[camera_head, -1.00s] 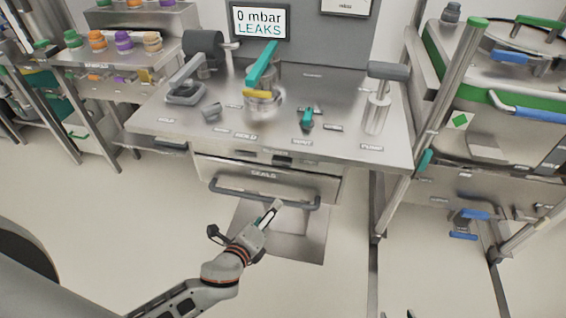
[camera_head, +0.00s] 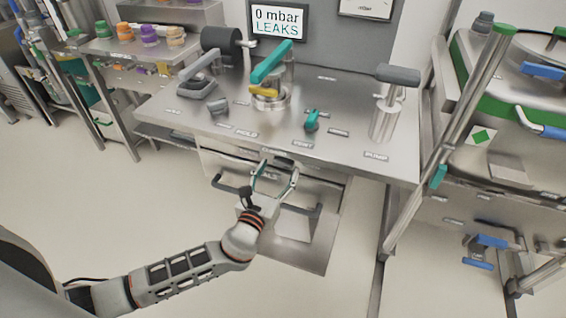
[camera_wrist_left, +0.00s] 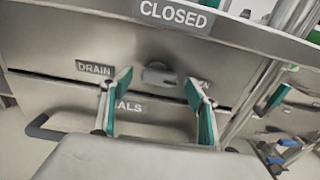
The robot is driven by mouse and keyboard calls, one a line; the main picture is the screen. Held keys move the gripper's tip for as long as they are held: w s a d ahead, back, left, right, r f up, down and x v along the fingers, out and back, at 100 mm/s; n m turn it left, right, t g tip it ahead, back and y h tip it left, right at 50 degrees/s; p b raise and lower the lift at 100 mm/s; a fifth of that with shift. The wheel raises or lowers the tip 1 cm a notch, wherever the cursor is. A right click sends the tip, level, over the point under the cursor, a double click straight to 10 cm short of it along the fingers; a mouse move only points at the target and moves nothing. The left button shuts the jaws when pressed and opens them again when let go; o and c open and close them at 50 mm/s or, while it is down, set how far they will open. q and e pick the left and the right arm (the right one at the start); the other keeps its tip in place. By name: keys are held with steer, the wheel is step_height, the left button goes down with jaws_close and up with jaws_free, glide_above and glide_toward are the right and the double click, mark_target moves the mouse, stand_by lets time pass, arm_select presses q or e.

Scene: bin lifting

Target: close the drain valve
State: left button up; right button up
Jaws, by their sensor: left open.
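The drain valve shows in the left wrist view as a grey knob (camera_wrist_left: 158,74) on the front panel below the tabletop. A DRAIN label (camera_wrist_left: 95,68) is to its left, a partly hidden label to its right, and a CLOSED label (camera_wrist_left: 176,14) above. The knob's handle looks roughly sideways. My left gripper (camera_head: 279,170) is open in front of the panel. In the left wrist view its fingers (camera_wrist_left: 158,92) stand either side of the knob, nearer the camera; contact cannot be told. My right gripper is not in view.
The SEALS drawer with its dark handle (camera_head: 318,210) lies just below the left gripper. The steel bench (camera_head: 350,150) carries a teal lever (camera_head: 270,62), a small teal valve (camera_head: 312,118) and a pump handle (camera_head: 397,75). A screen (camera_head: 277,23) reads 0 mbar LEAKS.

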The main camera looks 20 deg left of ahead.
mark_target(282, 165)
arm_select(q)
steer(key=w, duration=0.3)
steer(key=shift+w+d+f, duration=0.1)
steer(key=shift+w, duration=0.5)
steer(key=shift+c, duration=0.7)
steer(key=c, duration=1)
